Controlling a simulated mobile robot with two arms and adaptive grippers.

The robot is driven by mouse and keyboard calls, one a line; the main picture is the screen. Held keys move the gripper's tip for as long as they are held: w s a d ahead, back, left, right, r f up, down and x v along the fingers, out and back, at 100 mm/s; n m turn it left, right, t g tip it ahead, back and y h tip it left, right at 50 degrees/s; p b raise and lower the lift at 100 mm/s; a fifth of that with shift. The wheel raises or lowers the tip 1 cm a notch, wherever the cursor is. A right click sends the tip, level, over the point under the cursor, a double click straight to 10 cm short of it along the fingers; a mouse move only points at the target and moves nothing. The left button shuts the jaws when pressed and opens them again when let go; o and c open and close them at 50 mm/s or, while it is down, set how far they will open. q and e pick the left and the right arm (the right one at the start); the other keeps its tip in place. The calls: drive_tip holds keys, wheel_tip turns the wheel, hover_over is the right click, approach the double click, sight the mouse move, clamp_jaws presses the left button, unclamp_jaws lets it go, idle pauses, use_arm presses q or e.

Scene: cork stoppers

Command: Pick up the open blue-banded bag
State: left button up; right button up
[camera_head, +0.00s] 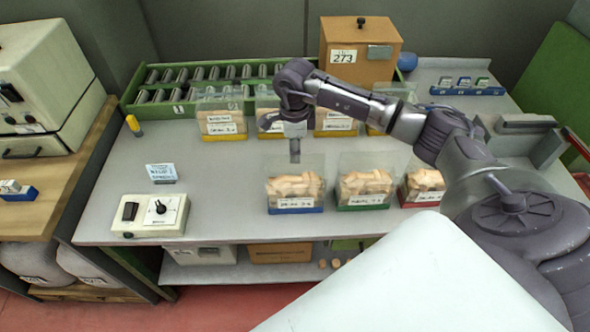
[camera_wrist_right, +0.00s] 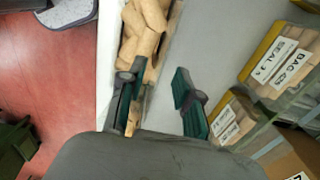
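The blue-banded bag (camera_head: 294,210) stands on the grey bench at the left end of the front row. It is clear, filled with corks, with a white label on its blue band. My right gripper (camera_head: 294,157) is above and behind its corks, in front of the clear upper part. In the right wrist view, my gripper (camera_wrist_right: 157,98) is open, its two green-padded fingers apart. A cork-filled bag (camera_wrist_right: 146,40), apparently the same one, lies ahead of and partly between the fingers. Contact cannot be told. My left gripper is not in view.
A green-banded bag (camera_head: 364,206) and a red-banded bag (camera_head: 425,196) stand to the right. Yellow-banded bags (camera_head: 222,136) line the back before a green roller rack (camera_head: 130,107).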

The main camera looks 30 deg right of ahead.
drive_tip(key=shift+f, duration=0.5)
clamp_jaws()
